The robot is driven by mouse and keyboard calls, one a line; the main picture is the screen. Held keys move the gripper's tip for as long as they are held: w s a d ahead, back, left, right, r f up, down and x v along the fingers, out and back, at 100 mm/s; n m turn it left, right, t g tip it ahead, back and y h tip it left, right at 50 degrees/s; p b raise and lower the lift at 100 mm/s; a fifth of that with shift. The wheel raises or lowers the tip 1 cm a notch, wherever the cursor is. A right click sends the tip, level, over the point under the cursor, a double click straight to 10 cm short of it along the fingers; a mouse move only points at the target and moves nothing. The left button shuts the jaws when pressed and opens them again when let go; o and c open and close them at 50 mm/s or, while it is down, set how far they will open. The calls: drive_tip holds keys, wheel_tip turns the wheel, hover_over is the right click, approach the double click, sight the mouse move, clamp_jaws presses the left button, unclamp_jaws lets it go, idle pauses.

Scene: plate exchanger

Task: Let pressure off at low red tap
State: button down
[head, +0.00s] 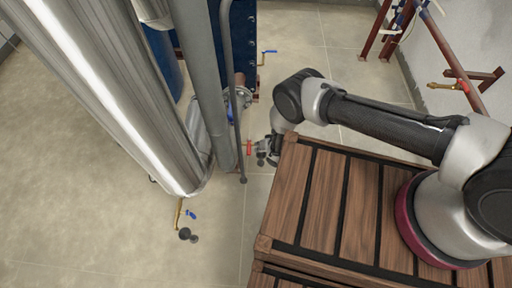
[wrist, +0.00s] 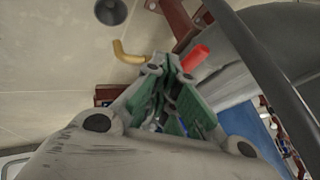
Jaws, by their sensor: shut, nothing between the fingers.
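The low red tap has a red lever handle (head: 249,147) beside the foot of the grey column in the head view. In the wrist view the red handle (wrist: 196,57) stands just beyond my fingertips, on the right. A bent brass outlet pipe (wrist: 128,52) shows to the left of it, with a dark drain cup (wrist: 110,12) above. My gripper (wrist: 170,72) is shut and empty, with its green pads close together. In the head view my gripper (head: 266,153) is low near the floor, just right of the red handle. I cannot tell whether it touches the handle.
A large shiny insulated pipe (head: 110,90) and a grey column (head: 205,80) stand to the left. A slatted wooden platform (head: 325,205) lies under my arm. The floor at left is clear.

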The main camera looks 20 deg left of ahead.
sight(249, 147)
drive_tip(key=shift+s+a, duration=0.25)
drive_tip(key=shift+a, duration=0.4)
drive_tip(key=shift+s+a, duration=0.25)
drive_tip(key=shift+a, duration=0.35)
